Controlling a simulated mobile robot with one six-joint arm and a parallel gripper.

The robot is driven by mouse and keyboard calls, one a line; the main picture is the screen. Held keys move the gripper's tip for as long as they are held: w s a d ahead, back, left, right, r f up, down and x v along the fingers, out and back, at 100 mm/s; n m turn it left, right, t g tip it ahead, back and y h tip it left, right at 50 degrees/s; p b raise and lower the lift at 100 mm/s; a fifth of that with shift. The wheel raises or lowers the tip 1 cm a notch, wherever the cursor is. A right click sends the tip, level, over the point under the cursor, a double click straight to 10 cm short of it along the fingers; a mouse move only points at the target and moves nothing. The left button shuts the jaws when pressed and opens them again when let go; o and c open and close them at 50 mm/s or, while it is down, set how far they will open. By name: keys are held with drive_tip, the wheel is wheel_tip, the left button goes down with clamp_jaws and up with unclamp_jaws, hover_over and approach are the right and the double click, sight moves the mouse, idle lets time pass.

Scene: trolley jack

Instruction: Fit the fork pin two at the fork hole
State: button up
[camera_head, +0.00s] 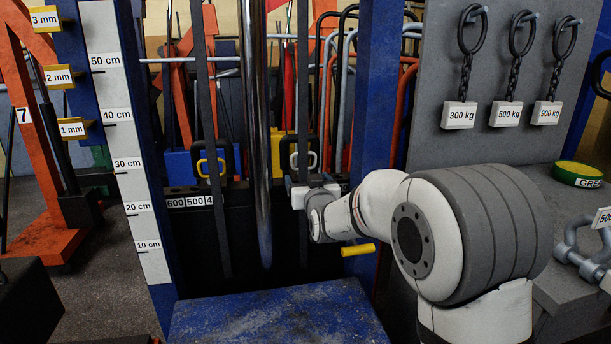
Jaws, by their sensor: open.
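My gripper (309,187) is at the end of my white and grey arm, right of the hanging chrome bar. Its fingers point away from the camera, in front of the dark recess, and are open; my wrist partly hides them. A short yellow cylinder (358,250) sticks out just below my wrist, its right end near my forearm. I cannot tell whether it is a fork pin or whether anything holds it. No fork hole can be made out; the area behind my gripper is dark and partly hidden by my arm.
A chrome bar (258,130) hangs close left of my gripper. A white height scale (127,150) stands on the left and a blue post (377,95) behind my arm. A worn blue platform (275,320) lies below. Weight tags hang from a grey panel (430,130) on the right.

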drive_tip(key=shift+v, duration=2)
drive_tip(key=s+d+r+m+g+h+p, duration=0.25)
drive_tip(key=s+d+r+g+p, duration=0.6)
drive_tip(key=s+d+p, duration=0.65)
drive_tip(key=s+d+r+g+h+p, duration=0.1)
drive_tip(key=s+d+r+g+p, duration=0.1)
drive_tip(key=s+p, duration=0.2)
drive_tip(key=s+d+r+g+p, duration=0.1)
drive_tip(key=s+p, duration=0.3)
drive_tip(key=s, duration=0.6)
drive_tip(key=s+d+r+g+h+p, duration=0.1)
drive_tip(key=s+d+r+g+p, duration=0.1)
drive_tip(key=s, duration=0.6)
wheel_tip(320, 180, up, 2)
drive_tip(key=m+g+p, duration=0.1)
drive_tip(key=p, duration=0.2)
drive_tip(key=shift+d+h, duration=0.3)
drive_tip(key=shift+h, duration=0.05)
drive_tip(key=shift+r, duration=0.1)
